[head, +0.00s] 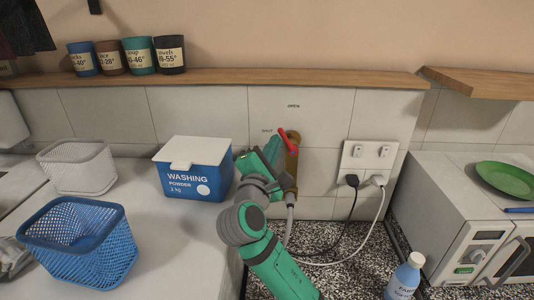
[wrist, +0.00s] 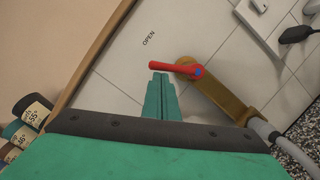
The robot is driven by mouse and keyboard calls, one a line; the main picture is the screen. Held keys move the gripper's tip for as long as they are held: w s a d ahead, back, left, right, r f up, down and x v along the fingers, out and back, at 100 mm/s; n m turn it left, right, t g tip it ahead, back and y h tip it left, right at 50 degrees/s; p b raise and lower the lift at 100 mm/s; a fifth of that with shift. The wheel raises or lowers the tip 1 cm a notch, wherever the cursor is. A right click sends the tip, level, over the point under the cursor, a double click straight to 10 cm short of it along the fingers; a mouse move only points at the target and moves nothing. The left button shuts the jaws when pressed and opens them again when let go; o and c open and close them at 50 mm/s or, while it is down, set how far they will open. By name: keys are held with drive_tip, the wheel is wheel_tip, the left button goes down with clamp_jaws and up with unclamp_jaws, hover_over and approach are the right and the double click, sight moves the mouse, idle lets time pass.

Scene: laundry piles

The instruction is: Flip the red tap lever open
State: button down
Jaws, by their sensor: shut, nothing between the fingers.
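The red tap lever (head: 285,138) sits on a brass tap (head: 293,165) on the tiled wall, with "OPEN" lettered above and "SHUT" to its left. In the head view the lever slants up and to the left from its pivot. In the wrist view the lever (wrist: 172,67) points left from its pivot on the brass tap (wrist: 220,95). My gripper (wrist: 161,79) is shut and empty, its green fingertips close to the lever's free end; I cannot tell whether they touch. In the head view my gripper (head: 270,146) is partly hidden by my own wrist.
A washing powder box (head: 193,180) stands left of my arm, with a blue basket (head: 80,240) and a white basket (head: 77,167) further left. A socket with plugs (head: 366,160) and cables is right of the tap. A grey hose (head: 290,215) hangs below it.

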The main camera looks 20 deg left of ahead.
sight(284, 136)
drive_tip(key=m, duration=0.1)
drive_tip(key=d+r+m, duration=0.1)
drive_tip(key=m, duration=0.1)
drive_tip(key=m+g, duration=0.1)
drive_tip(key=shift+w+d+r+h, duration=0.15)
drive_tip(key=shift+w+r+h, duration=0.1)
drive_tip(key=shift+r+h, duration=0.15)
drive_tip(key=shift+w+d+r+m+g, duration=0.15)
drive_tip(key=shift+d+m, duration=0.15)
drive_tip(key=shift+m, duration=0.35)
drive_tip(key=shift+w+d+r+m+g, duration=0.15)
drive_tip(key=shift+d+m, duration=0.15)
drive_tip(key=shift+m, duration=0.35)
drive_tip(key=shift+d, duration=0.1)
